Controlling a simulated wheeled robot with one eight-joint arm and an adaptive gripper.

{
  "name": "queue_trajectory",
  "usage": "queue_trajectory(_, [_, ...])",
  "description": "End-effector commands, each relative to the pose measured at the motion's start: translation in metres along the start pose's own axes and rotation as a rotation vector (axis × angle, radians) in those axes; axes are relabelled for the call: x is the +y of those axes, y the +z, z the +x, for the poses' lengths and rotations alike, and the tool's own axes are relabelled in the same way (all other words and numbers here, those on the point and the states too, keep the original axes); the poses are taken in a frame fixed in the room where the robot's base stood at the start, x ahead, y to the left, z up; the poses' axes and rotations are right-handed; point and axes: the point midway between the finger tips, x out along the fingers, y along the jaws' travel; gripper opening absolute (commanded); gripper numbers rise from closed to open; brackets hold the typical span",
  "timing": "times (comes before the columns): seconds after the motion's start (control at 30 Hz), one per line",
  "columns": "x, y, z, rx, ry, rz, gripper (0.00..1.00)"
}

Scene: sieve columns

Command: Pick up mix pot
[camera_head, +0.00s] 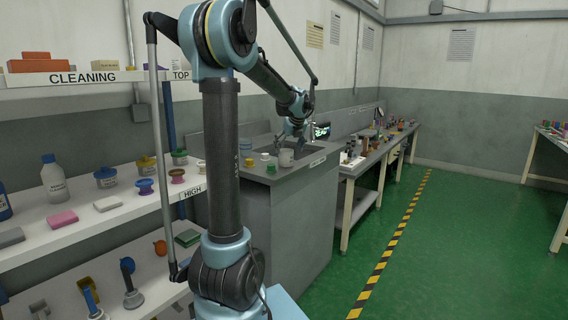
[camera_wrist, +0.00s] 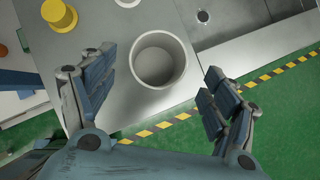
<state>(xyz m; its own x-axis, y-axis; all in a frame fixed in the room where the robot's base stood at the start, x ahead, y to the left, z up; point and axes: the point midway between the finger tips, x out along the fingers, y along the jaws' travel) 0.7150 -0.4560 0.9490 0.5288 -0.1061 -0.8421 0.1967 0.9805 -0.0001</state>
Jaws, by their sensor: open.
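The mix pot seems to be the pale grey, open-topped round pot (camera_wrist: 158,60) in the wrist view. It stands upright on the grey counter, and its inside looks empty. In the head view the pot (camera_head: 286,157) is small and sits near the counter's front edge. My gripper (camera_wrist: 152,88) is open, with one finger to the left of the pot and one to the right. The fingers appear apart from its wall. In the head view my gripper (camera_head: 291,138) is above the pot, at the end of my arm.
A yellow stepped piece (camera_wrist: 59,15) stands left of the pot on the counter (camera_wrist: 110,25). A sunken sink area (camera_wrist: 235,35) lies to the right. Shelves (camera_head: 90,215) with bottles and jars stand at the left. The green floor (camera_head: 450,240) is clear.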

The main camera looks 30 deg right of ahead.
Motion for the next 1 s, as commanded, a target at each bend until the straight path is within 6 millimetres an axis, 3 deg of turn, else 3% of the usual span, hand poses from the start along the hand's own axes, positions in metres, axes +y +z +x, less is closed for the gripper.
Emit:
queue_trajectory(0.27, [0.001, 0.000, 0.015, 0.000, 0.000, -0.001, 0.80])
queue_trajectory(0.57, [0.003, -0.001, 0.052, -0.001, 0.000, -0.001, 0.80])
queue_trajectory(0.83, [0.004, -0.001, 0.056, -0.001, 0.000, -0.001, 0.80])
queue_trajectory(1.0, [0.004, -0.001, 0.056, 0.000, 0.000, -0.001, 0.41])
